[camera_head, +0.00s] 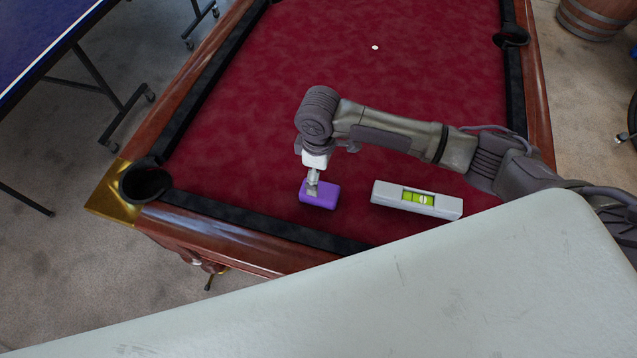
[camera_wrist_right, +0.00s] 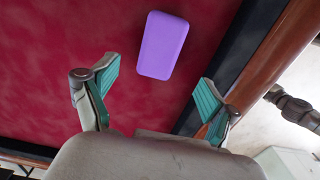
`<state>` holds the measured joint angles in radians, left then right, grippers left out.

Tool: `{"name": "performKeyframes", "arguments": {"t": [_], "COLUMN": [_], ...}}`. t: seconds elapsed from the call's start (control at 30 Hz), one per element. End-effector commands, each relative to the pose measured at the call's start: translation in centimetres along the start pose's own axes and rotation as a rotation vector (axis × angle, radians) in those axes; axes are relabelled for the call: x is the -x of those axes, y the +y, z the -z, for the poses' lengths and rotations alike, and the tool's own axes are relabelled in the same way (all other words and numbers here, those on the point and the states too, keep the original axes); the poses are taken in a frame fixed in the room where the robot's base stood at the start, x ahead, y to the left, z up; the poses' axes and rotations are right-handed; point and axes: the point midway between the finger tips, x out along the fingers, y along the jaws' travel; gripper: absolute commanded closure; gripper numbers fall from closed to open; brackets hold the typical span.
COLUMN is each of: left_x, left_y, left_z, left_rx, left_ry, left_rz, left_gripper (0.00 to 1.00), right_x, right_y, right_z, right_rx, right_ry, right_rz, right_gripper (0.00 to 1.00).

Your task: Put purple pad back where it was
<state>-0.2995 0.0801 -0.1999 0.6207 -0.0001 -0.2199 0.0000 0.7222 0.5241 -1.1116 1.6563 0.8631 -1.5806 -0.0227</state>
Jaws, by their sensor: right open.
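The purple pad (camera_head: 319,195) lies on the red cloth of the pool table (camera_head: 400,80), near the table's near rail. My right gripper (camera_head: 313,185) is above the pad and partly covers it in the head view. In the right wrist view the pad (camera_wrist_right: 163,45) shows whole, ahead of the open fingers of my right gripper (camera_wrist_right: 157,82). The fingers are empty, one on each side, with the pad beyond their tips. My left gripper is not in view.
A grey spirit level (camera_head: 416,199) with a green vial lies on the cloth right of the pad, below my right forearm. A corner pocket (camera_head: 146,183) is at the left. A small white ball (camera_head: 375,47) is farther back. The cloth left of the pad is clear.

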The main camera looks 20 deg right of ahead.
Motion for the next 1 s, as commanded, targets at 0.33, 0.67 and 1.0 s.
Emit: {"name": "performKeyframes", "arguments": {"t": [0.33,0.67,1.0], "left_x": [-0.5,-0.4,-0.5], "left_y": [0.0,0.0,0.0], "left_z": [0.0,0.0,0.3], "left_rx": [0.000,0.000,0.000], "left_ry": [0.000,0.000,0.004], "left_rz": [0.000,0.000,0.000], "left_gripper": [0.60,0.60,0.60], "right_x": [3.4,3.4,3.4], "right_y": [0.1,0.0,0.0], "right_z": [0.0,0.0,0.0], "right_rx": [-0.001,-0.001,0.000], "right_ry": [0.000,0.000,-0.001], "right_rz": [-0.001,0.000,0.000], "right_gripper": [0.13,0.13,0.13]}}
